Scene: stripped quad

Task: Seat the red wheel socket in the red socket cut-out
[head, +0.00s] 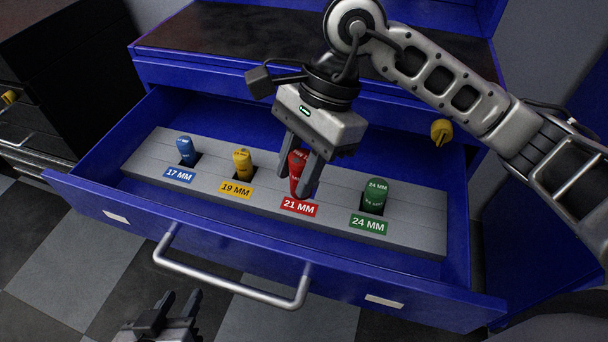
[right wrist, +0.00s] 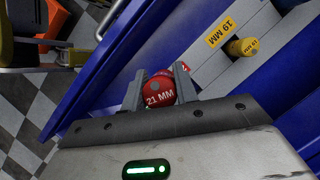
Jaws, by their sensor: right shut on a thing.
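The red wheel socket (head: 295,173) is upright between the fingers of my right gripper (head: 300,178), which is shut on it. The socket is at the red 21 MM label (head: 299,207) of the grey insert in the open drawer. The red cut-out is hidden behind the socket and fingers, so I cannot tell how deep the socket sits. In the right wrist view the red socket (right wrist: 158,90) shows its 21 MM end between both fingertips. My left gripper (head: 165,318) is low at the front, outside the drawer, with its two fingers apart and nothing between them.
Blue (head: 187,150), yellow (head: 242,164) and green (head: 375,195) sockets stand in their own cut-outs in the grey insert (head: 335,205). The blue drawer (head: 90,205) has a metal handle (head: 235,283) in front. A yellow knob-like thing (head: 441,131) is at the right.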

